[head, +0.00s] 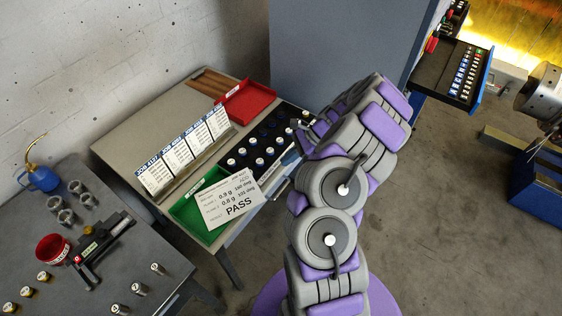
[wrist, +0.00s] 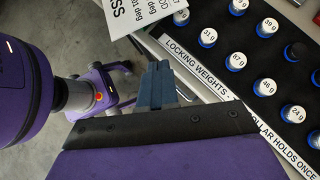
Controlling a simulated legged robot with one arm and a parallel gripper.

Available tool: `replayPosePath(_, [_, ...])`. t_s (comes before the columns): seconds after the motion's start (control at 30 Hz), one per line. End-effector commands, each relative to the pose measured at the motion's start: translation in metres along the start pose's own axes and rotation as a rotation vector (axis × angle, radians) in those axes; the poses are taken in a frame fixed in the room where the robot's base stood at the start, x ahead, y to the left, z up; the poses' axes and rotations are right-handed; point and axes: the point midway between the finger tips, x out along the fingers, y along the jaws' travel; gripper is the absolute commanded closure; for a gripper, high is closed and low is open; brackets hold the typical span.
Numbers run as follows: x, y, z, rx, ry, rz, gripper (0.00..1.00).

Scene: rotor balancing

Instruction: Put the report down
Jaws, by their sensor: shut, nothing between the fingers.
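The report, a white card marked PASS (head: 232,200), lies across the right part of the green tray (head: 186,213) at the table's front edge. It covers part of that tray, and I cannot tell whether it lies flat. Part of the report (wrist: 140,14) also shows at the top of the wrist view, apart from the fingers. My gripper (wrist: 157,84) is shut and empty, beside the front edge of the black weights tray. In the head view my arm hides most of the gripper.
The black tray of locking weights (head: 262,138) holds several labelled weights. A red tray (head: 246,100) and upright job cards (head: 184,156) stand behind. At left, a grey bench (head: 130,260) carries a red bowl, a blue oil can and small parts. A grey cabinet (head: 340,50) stands behind my arm.

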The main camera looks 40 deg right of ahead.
Motion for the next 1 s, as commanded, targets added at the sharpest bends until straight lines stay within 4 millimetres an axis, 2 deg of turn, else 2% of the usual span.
replayPosePath(0.13, [0.029, -0.001, -0.006, 0.002, -0.007, 0.005, 1.00])
replayPosePath(0.43, [0.086, -0.001, -0.006, -0.001, -0.004, 0.003, 1.00])
replayPosePath(0.53, [0.096, 0.000, 0.010, -0.004, -0.005, 0.004, 1.00])
replayPosePath(0.7, [0.107, -0.001, 0.024, -0.004, 0.000, -0.001, 1.00])
replayPosePath(1.0, [0.108, -0.002, 0.024, -0.001, -0.003, 0.000, 1.00])
